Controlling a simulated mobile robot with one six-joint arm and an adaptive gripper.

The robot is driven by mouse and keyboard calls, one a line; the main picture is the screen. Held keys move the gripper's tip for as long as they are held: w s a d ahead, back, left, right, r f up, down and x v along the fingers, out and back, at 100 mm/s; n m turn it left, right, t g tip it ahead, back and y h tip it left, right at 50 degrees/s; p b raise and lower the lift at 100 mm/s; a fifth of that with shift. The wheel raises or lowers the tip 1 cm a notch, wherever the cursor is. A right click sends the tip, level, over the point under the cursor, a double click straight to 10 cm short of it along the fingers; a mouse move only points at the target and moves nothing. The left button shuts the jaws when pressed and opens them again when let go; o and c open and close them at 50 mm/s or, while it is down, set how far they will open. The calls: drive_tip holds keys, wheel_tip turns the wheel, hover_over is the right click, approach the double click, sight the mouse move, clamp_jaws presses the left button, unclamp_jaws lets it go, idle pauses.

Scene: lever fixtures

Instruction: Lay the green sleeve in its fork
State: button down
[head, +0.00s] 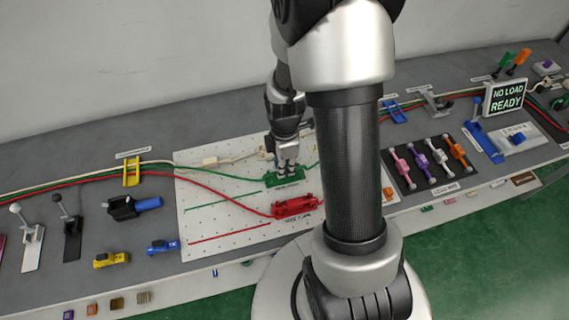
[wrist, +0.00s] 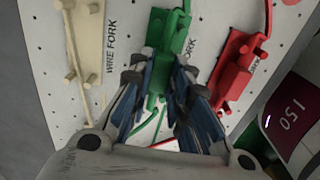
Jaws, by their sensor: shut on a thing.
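My gripper (head: 287,168) reaches down over the green fork (head: 283,181) on the white pegboard. In the wrist view its blue-padded fingers (wrist: 158,88) are closed around a green piece, the green sleeve (wrist: 156,93), with a green wire running out below it. The green fork (wrist: 168,36) stands directly beyond the fingertips, in line with the sleeve. Sleeve and fork share one colour and overlap in view, so I cannot tell whether the sleeve is seated or just above. In the head view the fingers hide the sleeve.
The red fork (head: 297,206) stands close in front, and the cream fork (wrist: 86,50) is on the left in the wrist view. Red, green and cream wires cross the white board (head: 215,215). A yellow wire holder (head: 132,172) stands left; a sign (head: 507,97) reads "NO LOAD READY".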

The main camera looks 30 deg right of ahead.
drive_tip(key=shift+f, duration=0.3)
drive_tip(key=shift+f+b, duration=0.35)
drive_tip(key=shift+b, duration=0.15)
drive_tip(key=c, duration=1.4)
unclamp_jaws()
drive_tip(key=o, duration=0.5)
drive_tip(key=shift+c, duration=0.2)
drive_tip(key=shift+r, duration=0.1)
drive_tip(key=shift+r+p, duration=2.9)
drive_tip(key=shift+r, duration=0.55)
